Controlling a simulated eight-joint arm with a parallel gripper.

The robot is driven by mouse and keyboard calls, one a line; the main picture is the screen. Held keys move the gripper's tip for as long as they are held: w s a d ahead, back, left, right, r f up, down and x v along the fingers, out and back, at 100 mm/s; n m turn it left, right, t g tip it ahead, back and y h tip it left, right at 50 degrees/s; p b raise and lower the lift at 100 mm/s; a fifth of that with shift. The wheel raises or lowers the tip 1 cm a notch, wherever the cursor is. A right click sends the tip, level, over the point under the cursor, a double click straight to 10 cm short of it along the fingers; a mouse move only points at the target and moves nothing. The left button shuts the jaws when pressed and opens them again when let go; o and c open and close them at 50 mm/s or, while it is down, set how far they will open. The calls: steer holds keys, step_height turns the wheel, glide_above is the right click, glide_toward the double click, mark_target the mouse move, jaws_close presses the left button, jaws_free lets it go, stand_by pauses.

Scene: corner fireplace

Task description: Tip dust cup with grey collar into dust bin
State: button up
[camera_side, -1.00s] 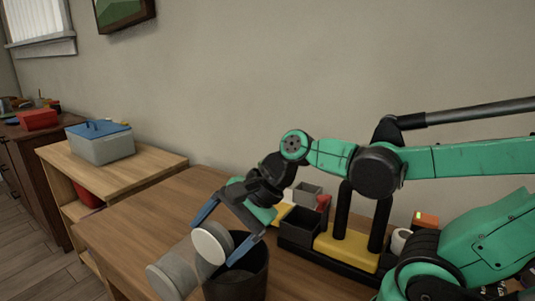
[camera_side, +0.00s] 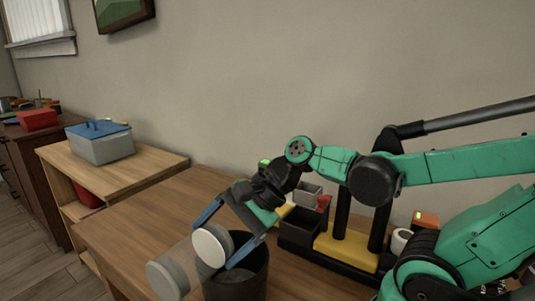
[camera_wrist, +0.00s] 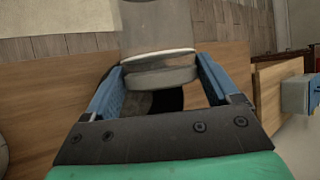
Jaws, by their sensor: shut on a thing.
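The dust cup (camera_side: 186,262) is a see-through cylinder with a pale disc-shaped end between my fingers and a grey end (camera_side: 164,281) at lower left. It lies tilted, close to level. My gripper (camera_side: 212,246) has its blue fingers shut on either side of the pale end. The wrist view also shows the cup (camera_wrist: 158,28) between the fingers, pointing away, with a grey band (camera_wrist: 160,77) nearest me. The dust bin (camera_side: 236,284) is a dark open round container on the table. The cup's pale end is at the bin's left rim in the side view; contact is unclear.
The wooden table (camera_side: 140,235) is bare to the left of the bin. A black and yellow rack (camera_side: 345,250) with small containers stands right of it. A low shelf (camera_side: 150,165) holds a grey box with a blue lid (camera_side: 102,147).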

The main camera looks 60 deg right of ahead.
steer(key=shift+y, duration=0.3)
steer(key=shift+d+y, duration=0.1)
steer(key=shift+y, duration=0.2)
